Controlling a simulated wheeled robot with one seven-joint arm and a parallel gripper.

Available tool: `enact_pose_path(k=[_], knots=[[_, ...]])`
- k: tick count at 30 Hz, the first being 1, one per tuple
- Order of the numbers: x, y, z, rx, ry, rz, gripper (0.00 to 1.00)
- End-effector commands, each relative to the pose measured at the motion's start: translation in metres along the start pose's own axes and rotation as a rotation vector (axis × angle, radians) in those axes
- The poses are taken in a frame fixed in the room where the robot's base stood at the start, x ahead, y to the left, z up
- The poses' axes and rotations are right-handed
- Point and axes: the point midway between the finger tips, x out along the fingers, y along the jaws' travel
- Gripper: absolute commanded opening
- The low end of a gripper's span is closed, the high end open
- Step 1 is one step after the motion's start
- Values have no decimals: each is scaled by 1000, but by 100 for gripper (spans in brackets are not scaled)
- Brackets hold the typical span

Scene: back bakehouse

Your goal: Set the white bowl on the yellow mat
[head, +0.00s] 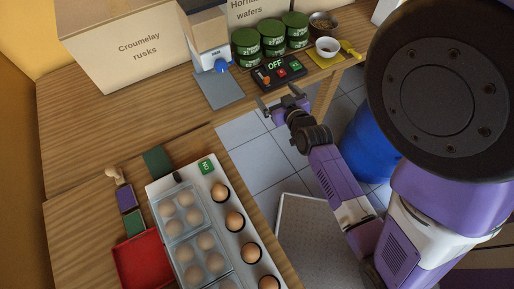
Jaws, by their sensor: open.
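The white bowl (327,48), with dark contents, stands upright near the right end of the far counter. It appears to rest on the yellow mat (322,62), whose edges show in front of and beside it. My gripper (276,99) is open and empty, its fingers spread apart. It is below and to the left of the bowl in the picture, near the counter's front edge and clear of the bowl. The middle of the mat is hidden under the bowl.
Behind the bowl is a metal dish (322,24); a yellow object (350,50) lies to its right. Left are green tins (273,38), a switch box (277,72) and a dispenser (209,45). An egg tray (235,222) sits on the near counter. A blue barrel (366,145) stands on the floor.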

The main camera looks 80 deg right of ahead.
Motion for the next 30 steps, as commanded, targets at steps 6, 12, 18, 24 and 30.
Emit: enact_pose_path(k=[6,12,18,24,30], knots=[[-107,-110,-5,-116,46,-310,100],[-217,-164,-23,-178,86,-597,100],[-307,-181,-50,-204,107,-839,100],[-346,-183,-66,-209,113,-951,100],[-349,-183,-68,-208,114,-961,100]])
